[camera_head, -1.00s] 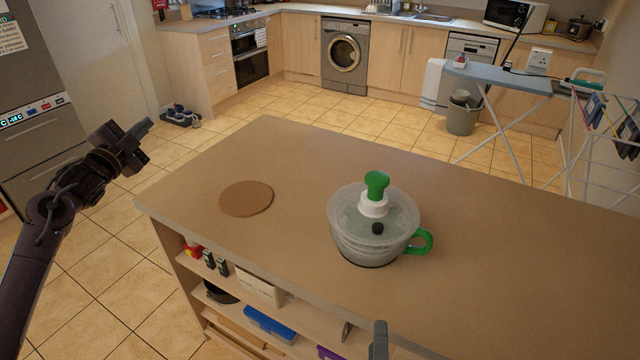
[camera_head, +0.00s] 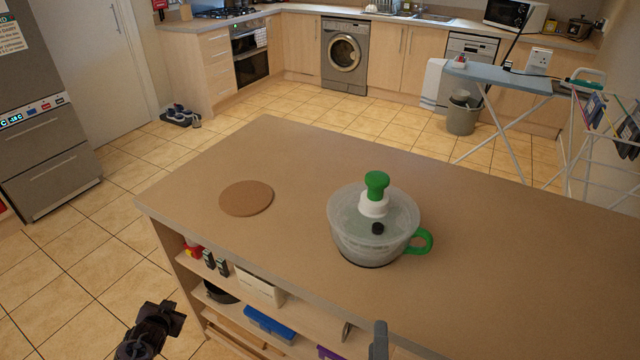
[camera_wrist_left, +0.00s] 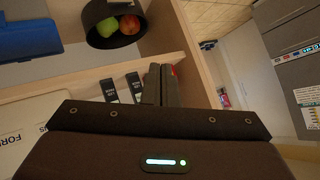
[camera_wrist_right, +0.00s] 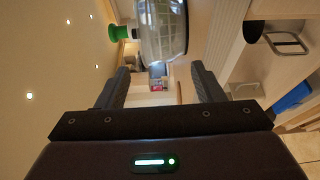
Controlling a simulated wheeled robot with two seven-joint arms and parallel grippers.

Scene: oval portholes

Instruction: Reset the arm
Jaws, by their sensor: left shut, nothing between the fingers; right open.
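My left gripper (camera_head: 168,320) is low at the bottom left of the head view, beside the island's shelf end and below the top. Its fingers (camera_wrist_left: 160,84) are together and empty in the left wrist view, with shelves in front of them. My right gripper (camera_head: 379,340) shows only as a grey finger tip at the bottom edge of the head view, at the island's front side. In the right wrist view its two fingers (camera_wrist_right: 160,88) are wide apart with nothing between them. Both arms are mostly hidden from the head view.
The island top (camera_head: 290,170) carries a round cork mat (camera_head: 246,198) and a clear bowl (camera_head: 372,235) with a green knob and handle. The shelves below hold a blue box (camera_head: 270,325), a white box (camera_head: 260,285) and a dark bowl with fruit (camera_wrist_left: 112,25). Tiled floor lies left.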

